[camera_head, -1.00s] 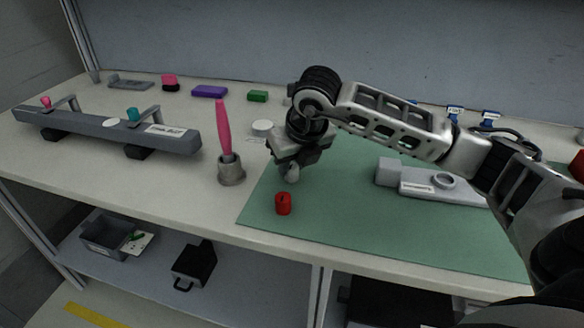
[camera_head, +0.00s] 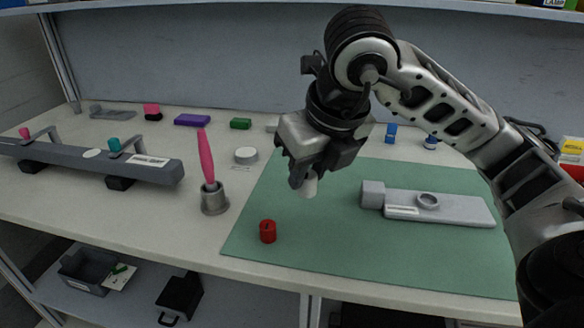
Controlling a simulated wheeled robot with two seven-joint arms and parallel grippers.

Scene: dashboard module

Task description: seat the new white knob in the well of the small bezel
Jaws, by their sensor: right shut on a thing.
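My right gripper (camera_head: 305,184) is shut on the white knob (camera_head: 310,188) and holds it above the green mat (camera_head: 330,248), left of the bezel. The knob's lower part shows below the fingers; its top is hidden between them. The small bezel (camera_head: 460,207) is a grey plate lying on the mat, with a raised block at its left end and a label on its front edge. Its round ringed well (camera_head: 428,201) is open and looks empty. The knob is apart from the bezel. My left gripper is not in view.
A red knob (camera_head: 268,231) stands on the mat's front left. A grey cup (camera_head: 214,199) holds a pink-handled tool (camera_head: 206,158). A long grey bar (camera_head: 85,160) with two handles lies at left. A white round container (camera_head: 246,155) stands behind the cup.

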